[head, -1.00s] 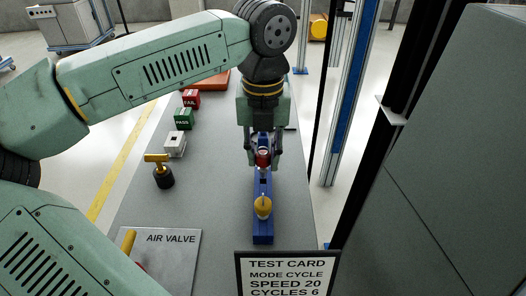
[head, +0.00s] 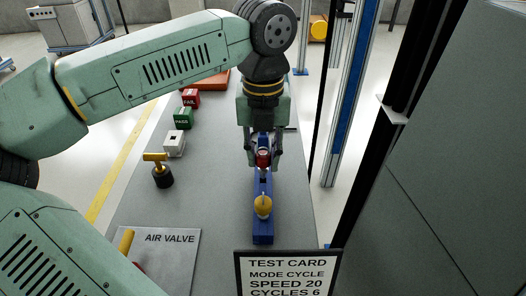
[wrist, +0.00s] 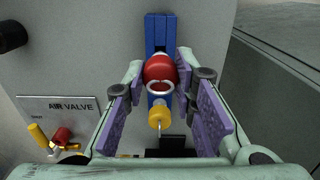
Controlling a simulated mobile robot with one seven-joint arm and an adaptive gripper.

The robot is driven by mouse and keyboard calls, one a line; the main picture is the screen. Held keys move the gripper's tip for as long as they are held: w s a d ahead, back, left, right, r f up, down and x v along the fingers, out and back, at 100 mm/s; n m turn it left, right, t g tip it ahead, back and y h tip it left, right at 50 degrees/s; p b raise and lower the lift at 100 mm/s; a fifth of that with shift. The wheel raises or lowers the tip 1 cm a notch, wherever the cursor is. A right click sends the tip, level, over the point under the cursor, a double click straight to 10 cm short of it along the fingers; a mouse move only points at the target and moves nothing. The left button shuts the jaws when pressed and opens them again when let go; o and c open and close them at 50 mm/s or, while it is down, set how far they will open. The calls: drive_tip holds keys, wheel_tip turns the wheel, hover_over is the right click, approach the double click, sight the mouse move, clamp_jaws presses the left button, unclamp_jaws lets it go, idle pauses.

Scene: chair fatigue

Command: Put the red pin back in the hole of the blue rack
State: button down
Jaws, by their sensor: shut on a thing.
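The red pin (head: 263,159) has a rounded red head and sits between the fingertips of my gripper (head: 263,154). In the wrist view the red head (wrist: 160,69) shows between the far ends of the two purple-padded fingers, and my gripper (wrist: 161,82) is shut on it. The blue rack (head: 263,239) is a long narrow bar on the bench, under my gripper; it also shows in the wrist view (wrist: 160,29). A yellow-headed pin (head: 264,205) stands in the rack's near part. The red pin's lower end is hidden, so I cannot tell whether it is in a hole.
A test card (head: 287,276) stands at the bench's near edge. An air valve plate (head: 172,262) lies at the near left. A black-and-yellow knob (head: 162,176), a white block (head: 174,145), a green PASS block (head: 183,119) and a red FAIL block (head: 191,98) line the left side.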

sight(263, 155)
drive_tip(key=shift+f+b, duration=1.35)
drive_tip(key=shift+f, duration=0.2)
drive_tip(key=c, duration=1.2)
unclamp_jaws()
drive_tip(key=shift+c, duration=0.2)
drive_tip(key=shift+r, duration=0.1)
wheel_tip(263, 155, up, 12)
